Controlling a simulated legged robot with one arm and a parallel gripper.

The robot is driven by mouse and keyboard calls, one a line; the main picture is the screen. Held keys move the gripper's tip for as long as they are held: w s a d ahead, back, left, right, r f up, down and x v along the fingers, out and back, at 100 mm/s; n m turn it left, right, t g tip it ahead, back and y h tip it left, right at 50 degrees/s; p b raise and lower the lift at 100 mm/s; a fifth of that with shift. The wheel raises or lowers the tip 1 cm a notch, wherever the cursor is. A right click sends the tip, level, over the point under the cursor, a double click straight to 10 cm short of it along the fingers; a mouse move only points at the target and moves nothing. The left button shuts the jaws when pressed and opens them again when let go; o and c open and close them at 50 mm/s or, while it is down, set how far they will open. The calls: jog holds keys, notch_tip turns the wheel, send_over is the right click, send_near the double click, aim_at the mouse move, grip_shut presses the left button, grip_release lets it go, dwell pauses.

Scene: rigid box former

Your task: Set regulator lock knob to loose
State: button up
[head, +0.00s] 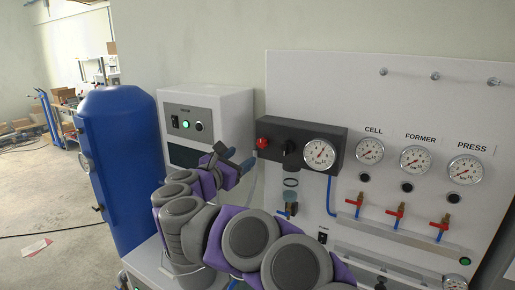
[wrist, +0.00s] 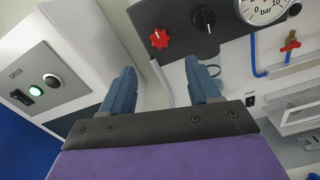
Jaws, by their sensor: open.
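A dark regulator block (head: 345,146) is fixed to the white panel and carries a pressure gauge (head: 319,154). A red star-shaped knob (head: 262,143) is at its left end, and a black knob (head: 291,155) is between the red knob and the gauge. Both the red knob (wrist: 160,38) and the black knob (wrist: 206,19) show in the wrist view. No lock marking is readable on either knob. My gripper (head: 236,157) is open and empty, left of and slightly below the red knob in the head view. In the wrist view its fingers (wrist: 163,78) are apart and touch neither knob.
A white dryer box (head: 236,112) with a green-lit switch stands left of the panel, close to my gripper. A blue tank (head: 115,150) stands further left. CELL, FORMER and PRESS gauges (head: 415,160) and red-handled valves (head: 400,210) are on the panel's right.

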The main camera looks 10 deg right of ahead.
aim_at(260, 144)
jog(key=x, duration=1)
jog(key=shift+w+d, duration=0.2)
jog(key=shift+w, duration=0.1)
jog(key=c, duration=1)
